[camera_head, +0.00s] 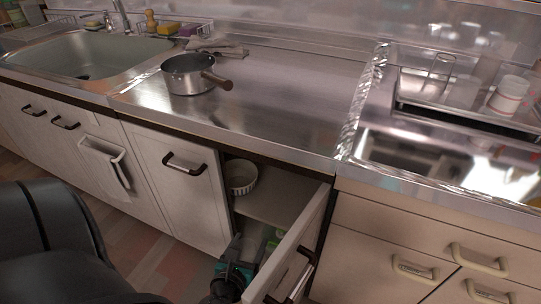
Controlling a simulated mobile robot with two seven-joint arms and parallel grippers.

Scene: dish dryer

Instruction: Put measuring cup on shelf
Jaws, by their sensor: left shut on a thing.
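My left gripper (240,252) is low at the front of the open cabinet, below the shelf's front edge. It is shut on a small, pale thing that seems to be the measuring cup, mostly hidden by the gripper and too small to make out. The cabinet shelf (275,205) holds a white ribbed bowl (241,178) at its left; the shelf to the right of the bowl looks bare. The cabinet door (288,254) stands open to the right of my gripper. My right gripper is not in view.
A steel pot (188,74) with a brown handle stands on the counter (265,95). The sink (85,55) is at left. A dish tray with a white cup (508,95) is at right. Greenish items (271,243) lie in the cabinet's lower part.

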